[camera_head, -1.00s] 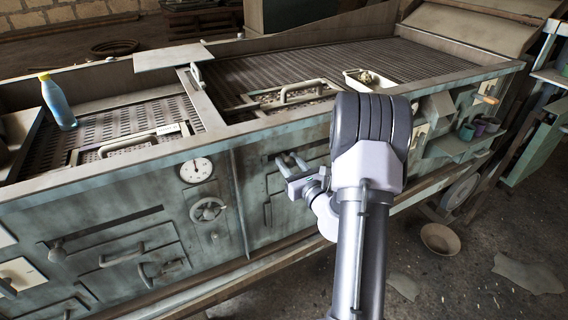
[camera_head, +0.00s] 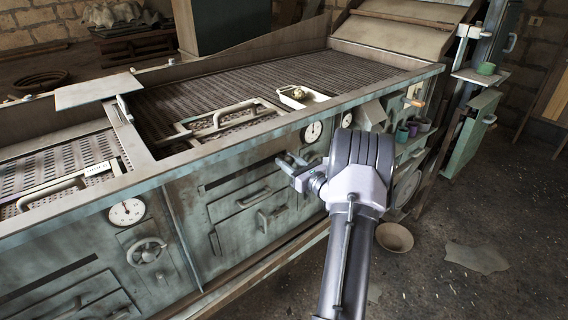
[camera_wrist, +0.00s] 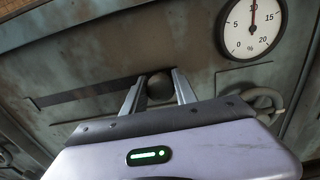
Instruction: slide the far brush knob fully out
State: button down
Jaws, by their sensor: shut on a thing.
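The far brush knob, a dark round ball (camera_wrist: 159,87), sits between my gripper's fingertips (camera_wrist: 158,78) in the wrist view. My gripper is shut on it. The knob is at the right end of a dark straight slot (camera_wrist: 85,92) in the green-grey front panel; the slot runs off to the left. In the head view my gripper (camera_head: 290,163) is at the panel, and the slot (camera_head: 230,179) shows to its left. The knob is hidden there by the fingers.
In the head view, drawer handles (camera_head: 270,216) lie below the slot. A bowl (camera_head: 394,237) is on the floor at right, where the floor is open.

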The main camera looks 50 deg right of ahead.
jog(key=shift+s+d+r, duration=0.1)
jog(key=shift+d, duration=0.05)
jog(key=c, duration=1.1)
grip_release()
jog(key=shift+d, duration=0.1)
jog(key=shift+c, duration=0.2)
jog(key=shift+o, duration=0.6)
jog(key=shift+d, duration=0.1)
jog(key=p+v, duration=0.3)
jog(key=v, duration=1.4)
jog(key=shift+s+a, duration=0.2)
jog(key=shift+a, duration=0.1)
